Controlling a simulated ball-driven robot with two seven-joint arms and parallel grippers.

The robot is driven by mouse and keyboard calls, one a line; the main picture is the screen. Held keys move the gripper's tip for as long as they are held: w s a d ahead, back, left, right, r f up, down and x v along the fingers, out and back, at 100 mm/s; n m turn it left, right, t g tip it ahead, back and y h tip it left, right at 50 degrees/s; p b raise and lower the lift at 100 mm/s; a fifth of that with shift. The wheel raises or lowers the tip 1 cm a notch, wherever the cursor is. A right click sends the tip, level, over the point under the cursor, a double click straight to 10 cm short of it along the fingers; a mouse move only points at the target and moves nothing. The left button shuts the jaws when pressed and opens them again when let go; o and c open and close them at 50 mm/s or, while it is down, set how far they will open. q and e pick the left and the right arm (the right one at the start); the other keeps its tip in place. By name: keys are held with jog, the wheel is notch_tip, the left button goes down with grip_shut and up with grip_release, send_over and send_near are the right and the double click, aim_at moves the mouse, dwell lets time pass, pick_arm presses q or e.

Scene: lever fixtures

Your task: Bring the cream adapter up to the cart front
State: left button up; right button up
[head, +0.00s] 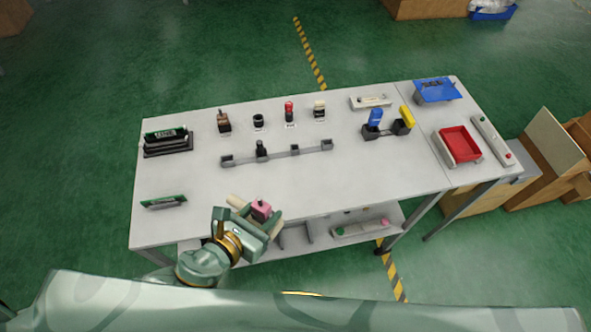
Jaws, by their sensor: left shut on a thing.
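The cream adapter (320,109), a small piece with a cream top and a dark lower part, stands upright at the right end of a row at the back of the grey cart top (330,190). My left gripper (258,209) is at the cart's front edge, left of centre, well apart from the cream adapter. It is shut on a pink block (261,210), which sits between its pale fingers. The underside of the pink block is hidden. My right gripper is not in view.
Brown (223,122), black (258,121) and red (289,112) pieces stand in the same row. A grey slotted rail (315,149) holds a black piece (261,149). A red tray (460,144) is at right. The front right of the top is clear.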

pick_arm(q)
jog(key=shift+w+a, duration=0.15)
jog(key=shift+w, duration=0.15)
jog(key=shift+w+a+f+b, duration=0.65)
jog(key=shift+w+f+b, duration=0.6)
jog(key=shift+w+f, duration=0.95)
jog(key=shift+w+a+f+b, duration=0.6)
jog(key=shift+w+f+b, duration=0.65)
jog(key=shift+w+f, duration=1)
jog(key=shift+w+a+f+b, duration=0.65)
jog(key=shift+w+f+b, duration=0.6)
jog(key=shift+w+f, duration=0.95)
jog(key=o, duration=1)
jog(key=shift+r, duration=0.25)
jog(key=p+v, duration=0.1)
jog(key=v, duration=1.1)
jog(key=shift+p, duration=0.3)
